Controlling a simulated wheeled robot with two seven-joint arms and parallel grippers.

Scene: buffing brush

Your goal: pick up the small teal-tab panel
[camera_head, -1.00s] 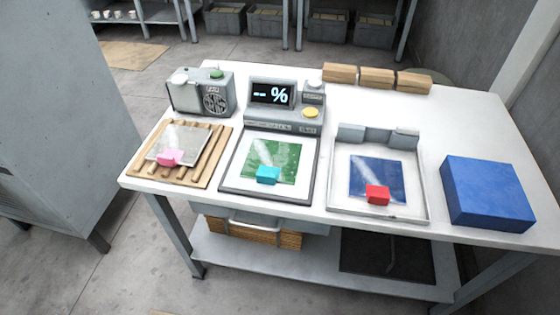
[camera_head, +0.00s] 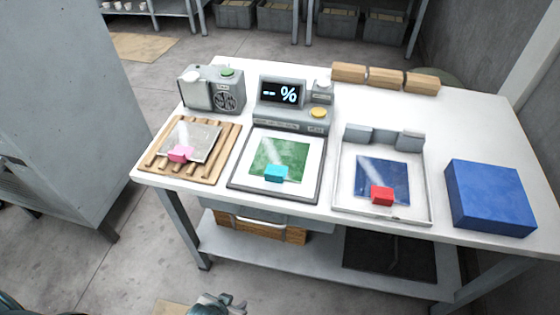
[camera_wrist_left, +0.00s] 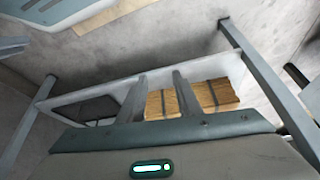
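The teal-tab panel (camera_head: 268,152) is a small clear-looking square over a green field, with a teal tab (camera_head: 276,173) at its front edge. It lies flat on the middle station, a white plate with a dark frame (camera_head: 236,186), below the "-- %" display (camera_head: 281,93). My left gripper (camera_head: 220,299) shows at the bottom edge of the head view, low in front of the table and well away from the panel. In the left wrist view its two fingers (camera_wrist_left: 160,88) stand apart with nothing between them. My right gripper is not in view.
A pink-tab panel (camera_head: 192,140) lies on a slatted wooden rack at left. A red-tab panel (camera_head: 373,172) lies in a grey-rimmed tray at right. A blue block (camera_head: 490,195), wooden blocks (camera_head: 386,78) and a grey device (camera_head: 212,90) stand on the table. A lower shelf (camera_head: 315,257) sits underneath.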

